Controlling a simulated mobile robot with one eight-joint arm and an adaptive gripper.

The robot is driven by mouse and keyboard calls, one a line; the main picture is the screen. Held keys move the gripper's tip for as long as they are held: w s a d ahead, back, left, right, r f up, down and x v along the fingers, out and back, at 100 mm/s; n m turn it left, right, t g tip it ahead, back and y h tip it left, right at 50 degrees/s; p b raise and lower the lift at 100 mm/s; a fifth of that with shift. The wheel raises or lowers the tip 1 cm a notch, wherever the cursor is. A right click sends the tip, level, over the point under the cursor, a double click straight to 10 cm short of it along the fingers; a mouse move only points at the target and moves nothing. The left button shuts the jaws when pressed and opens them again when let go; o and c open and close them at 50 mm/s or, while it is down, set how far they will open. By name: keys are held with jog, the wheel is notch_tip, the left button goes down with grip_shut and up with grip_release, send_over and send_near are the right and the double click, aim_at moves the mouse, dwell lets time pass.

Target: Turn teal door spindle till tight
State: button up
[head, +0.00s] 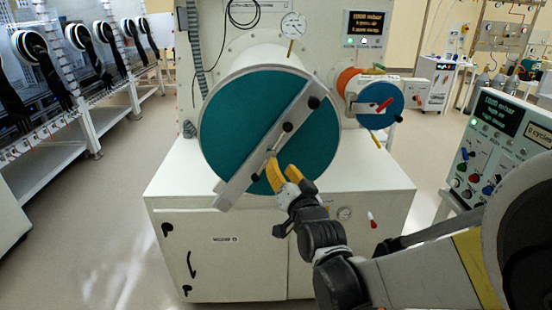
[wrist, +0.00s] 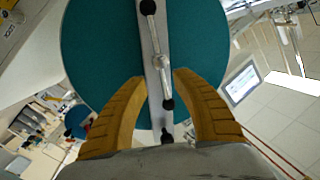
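The teal door (head: 235,110) is a large round disc on the front of a white cylinder, with a grey crossbar (head: 236,180) slanting across it. The spindle (head: 270,153) sits near the middle of the crossbar as a thin silver rod with black end knobs. In the wrist view, the spindle (wrist: 163,75) shows its silver hub and a rod ending in a black knob. My gripper (head: 281,168) is at the lower right of the spindle. Its yellow fingers are apart in the wrist view (wrist: 160,78), one on each side of the rod. I cannot tell whether either finger touches it.
A smaller blue door (head: 378,107) with a red handle is to the right. A white cabinet (head: 235,255) stands below the teal door. A display panel (head: 364,28) is at upper right, a console (head: 495,140) at far right. The floor at left is clear.

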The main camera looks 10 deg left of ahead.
jog(key=v, duration=0.3)
dwell(0.5)
jog(key=s+d+f+g+h, duration=0.25)
jog(key=s+d, duration=0.45)
jog(key=d, duration=0.4)
jog(key=s+d+f+g+h, duration=0.1)
jog(key=s+d+g+h, duration=0.3)
jog(key=s+d, duration=0.55)
jog(key=s+d+f+g+h, duration=0.1)
jog(key=s+d+f+g, duration=0.1)
jog(key=s+d, duration=0.6)
jog(key=shift+f+n+h, duration=0.35)
jog(key=shift+f+n, duration=0.05)
jog(key=shift+f, duration=0.45)
jog(key=shift+w+d, duration=0.1)
